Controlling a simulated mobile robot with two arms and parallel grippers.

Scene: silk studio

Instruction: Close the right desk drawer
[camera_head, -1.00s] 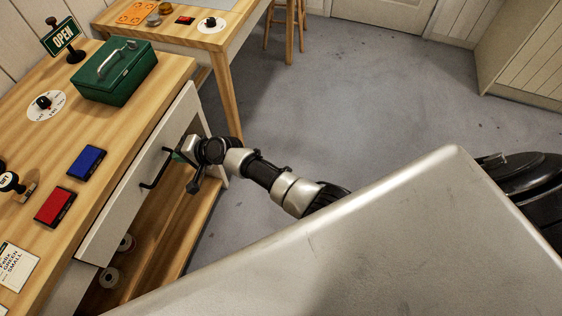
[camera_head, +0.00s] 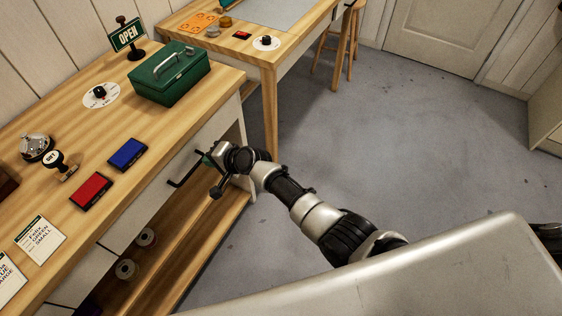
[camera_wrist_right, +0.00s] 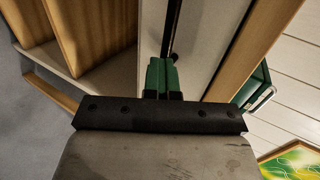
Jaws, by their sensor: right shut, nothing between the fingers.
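The right desk drawer (camera_head: 141,211) has a white front and a black bar handle (camera_head: 185,170). In the head view its front sits under the desk's wooden top and looks flush or nearly flush with it. My right gripper (camera_head: 207,159) is at the drawer front, beside the far end of the handle. In the right wrist view its green fingertips (camera_wrist_right: 162,76) are together with nothing between them, close to the white front and the dark handle (camera_wrist_right: 174,30). I cannot tell whether they touch. My left gripper is not in view.
The desk top (camera_head: 62,128) holds a green cash box (camera_head: 171,78), an OPEN sign (camera_head: 127,36), blue and red pads (camera_head: 127,154), and cards (camera_head: 39,239). Spools (camera_head: 126,269) sit on the shelf below. A second table (camera_head: 268,60) and stool (camera_head: 341,45) stand behind. The floor at right is clear.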

